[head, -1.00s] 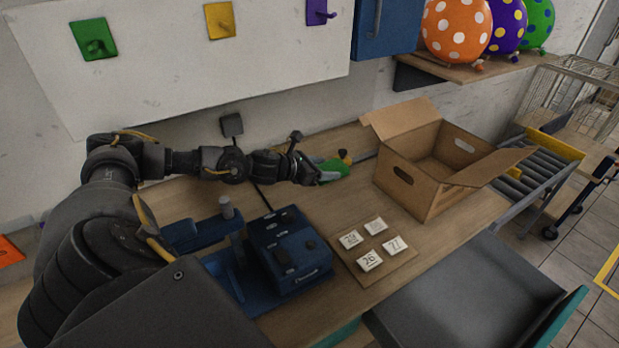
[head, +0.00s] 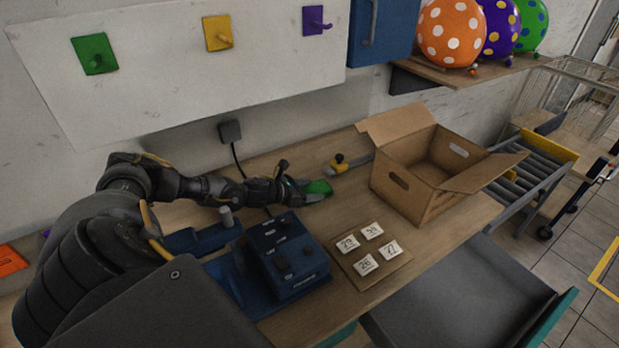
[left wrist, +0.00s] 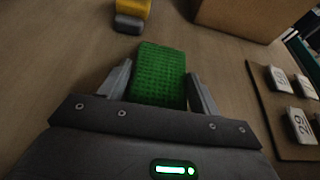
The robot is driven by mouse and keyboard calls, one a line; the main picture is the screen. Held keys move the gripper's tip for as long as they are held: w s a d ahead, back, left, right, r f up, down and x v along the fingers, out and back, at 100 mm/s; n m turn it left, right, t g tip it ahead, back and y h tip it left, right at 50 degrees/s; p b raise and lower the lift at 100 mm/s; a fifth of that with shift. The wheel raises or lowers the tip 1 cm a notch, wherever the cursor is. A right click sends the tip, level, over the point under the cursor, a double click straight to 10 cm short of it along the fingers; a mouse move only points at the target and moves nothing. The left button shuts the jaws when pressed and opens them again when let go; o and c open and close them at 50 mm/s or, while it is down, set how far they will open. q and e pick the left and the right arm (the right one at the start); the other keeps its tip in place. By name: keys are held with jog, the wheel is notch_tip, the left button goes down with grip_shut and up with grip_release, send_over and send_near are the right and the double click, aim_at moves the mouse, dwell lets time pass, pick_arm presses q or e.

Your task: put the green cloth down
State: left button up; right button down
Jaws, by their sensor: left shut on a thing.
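The green cloth (head: 318,188) is at the end of my left arm, over the wooden table behind the blue machine. In the left wrist view the green cloth (left wrist: 158,73) is a textured block between the two fingers. My left gripper (head: 298,189) is shut on it; it also shows in the left wrist view (left wrist: 158,88). The cloth is at or just above the table top; I cannot tell whether it touches. My right gripper is not in view.
A blue machine (head: 285,255) stands in front of the arm. Numbered cards lie on a board (head: 358,283). An open cardboard box (head: 422,200) stands to the right. A yellow-and-grey item (head: 345,163) lies behind the cloth. Bare table lies between cloth and box.

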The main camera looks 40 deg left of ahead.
pick_arm(q)
jog(key=shift+f, duration=0.1)
jog(key=o, duration=1)
jog(key=shift+r, duration=0.3)
jog(key=b+v, duration=0.1)
jog(key=v, duration=0.6)
jog(key=b+v, duration=0.1)
jog(key=v, duration=0.2)
jog(key=shift+s+a+f+b, duration=0.15)
jog(key=shift+s+f+b, duration=0.1)
jog(key=shift+s+b, duration=0.1)
jog(key=shift+s+a+r, duration=0.1)
jog(key=shift+s+r, duration=0.3)
jog(key=shift+s, duration=0.2)
